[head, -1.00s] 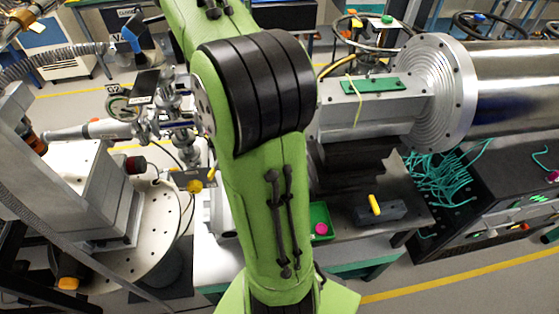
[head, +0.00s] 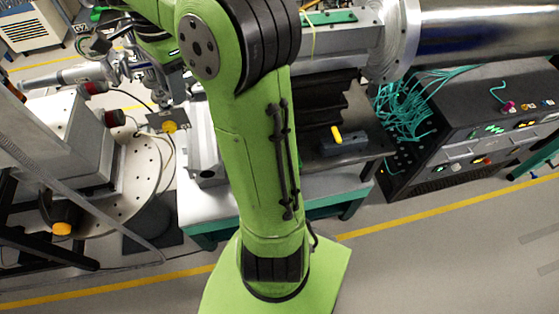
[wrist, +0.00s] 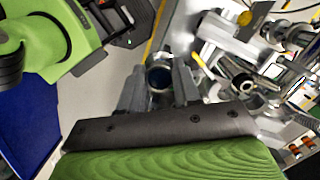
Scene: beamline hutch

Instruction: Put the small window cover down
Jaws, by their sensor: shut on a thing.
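My gripper (wrist: 159,82) is shut on a small round thing, which I take to be the small window cover (wrist: 160,76). It looks dark blue inside with a pale rim, and it sits between the two grey fingers in the wrist view. The fingers hide its sides, and the picture is too small to show its exact shape. In the head view the end of my arm reaches to the upper left, among metal fittings. The held thing cannot be made out there.
A perforated round table (head: 120,170) stands at left. A dark block with a yellow handle (head: 342,141) lies on the bench at centre. A black equipment rack (head: 470,130) with teal cables (head: 405,110) stands at right. Open floor (head: 450,245) lies in front at right.

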